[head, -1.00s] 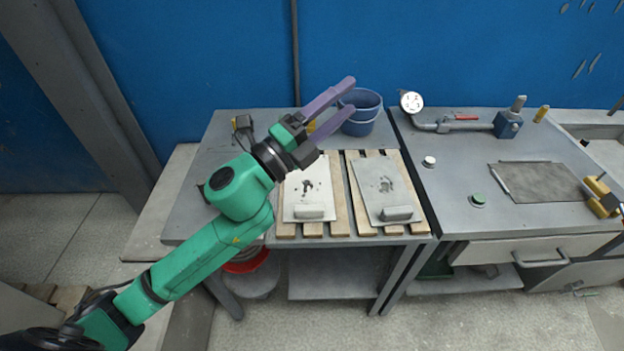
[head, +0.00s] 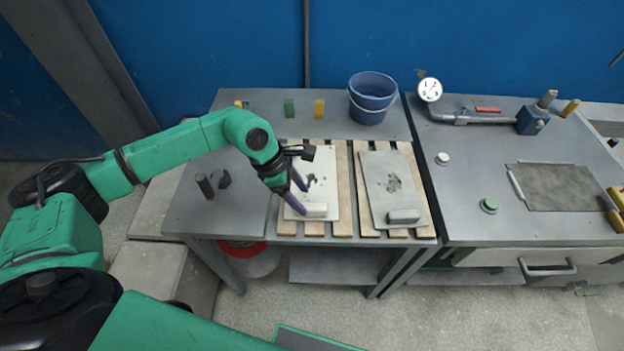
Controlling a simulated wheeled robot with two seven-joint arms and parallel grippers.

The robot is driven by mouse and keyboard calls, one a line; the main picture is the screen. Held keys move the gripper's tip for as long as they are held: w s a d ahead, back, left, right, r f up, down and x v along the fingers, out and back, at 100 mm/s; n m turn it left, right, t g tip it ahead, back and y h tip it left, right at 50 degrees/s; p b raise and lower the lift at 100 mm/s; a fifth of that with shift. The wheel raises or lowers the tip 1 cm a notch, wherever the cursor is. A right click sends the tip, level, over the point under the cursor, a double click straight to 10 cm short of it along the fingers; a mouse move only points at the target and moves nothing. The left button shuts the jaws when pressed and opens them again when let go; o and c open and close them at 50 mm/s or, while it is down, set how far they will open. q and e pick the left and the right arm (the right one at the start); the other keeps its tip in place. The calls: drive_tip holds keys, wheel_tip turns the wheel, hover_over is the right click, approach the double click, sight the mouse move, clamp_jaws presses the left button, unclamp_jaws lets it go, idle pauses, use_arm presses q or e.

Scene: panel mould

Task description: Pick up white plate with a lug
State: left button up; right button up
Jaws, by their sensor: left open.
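Two pale plates lie side by side on wooden slats on the grey table. The left plate (head: 326,182) has a dark mark and a block-shaped lug (head: 317,210) at its near edge. The right plate (head: 378,184) also has a dark mark and a lug (head: 404,216) at its near right corner. My left gripper (head: 304,202) has its purple fingers apart, pointing down at the left plate's near left side, close to the lug. It covers part of that plate's left edge. I cannot tell whether a finger touches the lug. My right gripper is out of view.
A pressure gauge (head: 429,90) on a pipe and a green button (head: 489,205) are on the right bench.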

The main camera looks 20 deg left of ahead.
sight(310, 206)
use_arm(q)
drive_tip(key=p+x, duration=0.2)
drive_tip(key=x, duration=0.2)
drive_tip(key=shift+s+d, duration=0.1)
drive_tip(key=shift+d, duration=0.2)
drive_tip(key=shift+f, duration=0.35)
clamp_jaws()
drive_tip(key=shift+r, duration=0.15)
idle(0.5)
